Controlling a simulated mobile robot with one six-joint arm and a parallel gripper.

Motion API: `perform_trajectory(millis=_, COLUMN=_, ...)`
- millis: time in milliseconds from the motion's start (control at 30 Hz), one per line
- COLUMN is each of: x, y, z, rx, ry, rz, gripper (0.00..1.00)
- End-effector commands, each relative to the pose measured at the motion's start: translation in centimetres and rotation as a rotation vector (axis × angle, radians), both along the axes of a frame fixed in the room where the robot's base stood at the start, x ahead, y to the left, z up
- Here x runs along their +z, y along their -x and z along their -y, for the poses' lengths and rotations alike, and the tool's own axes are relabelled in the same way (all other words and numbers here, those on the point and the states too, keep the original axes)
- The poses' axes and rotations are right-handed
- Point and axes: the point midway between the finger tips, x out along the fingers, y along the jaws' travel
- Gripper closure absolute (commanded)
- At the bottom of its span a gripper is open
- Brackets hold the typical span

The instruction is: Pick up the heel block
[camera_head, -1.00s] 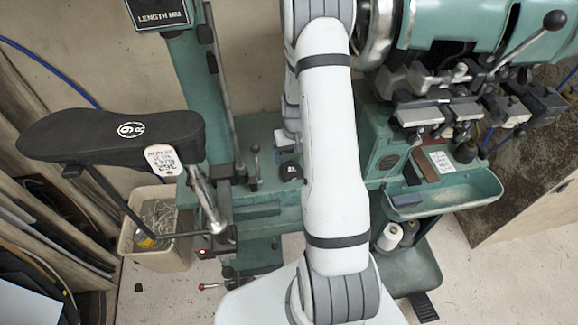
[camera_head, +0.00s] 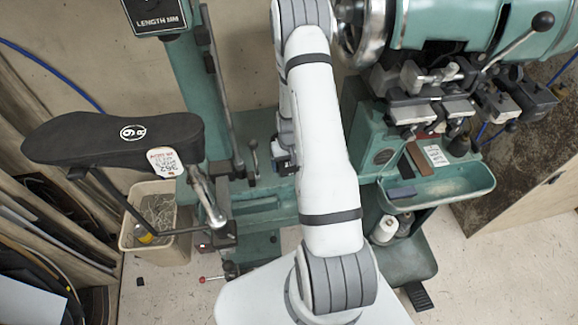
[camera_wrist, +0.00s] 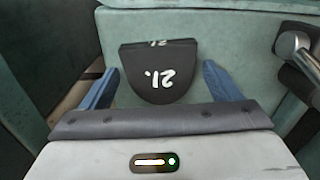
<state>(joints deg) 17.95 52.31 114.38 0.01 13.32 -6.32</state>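The heel block (camera_wrist: 160,72) is a black, rounded piece marked "21." in white. It lies on a green machine surface in the wrist view. My gripper (camera_wrist: 160,76) is open, with one blue finger to the left of the block and one to the right. Gaps show between the fingers and the block, and nothing is held. In the head view my arm hides most of my gripper, and I cannot clearly make out the block there.
A green tray (camera_head: 438,186) and clamps (camera_head: 430,85) are at right. In the wrist view, a metal lever (camera_wrist: 292,45) stands to the right.

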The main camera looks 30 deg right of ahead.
Motion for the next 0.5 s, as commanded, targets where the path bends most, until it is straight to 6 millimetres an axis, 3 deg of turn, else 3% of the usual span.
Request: perform_trajectory(millis=500, x=0.03, y=-0.02, z=-0.06, rx=0.001, ry=0.0, rz=0.0, gripper=0.58)
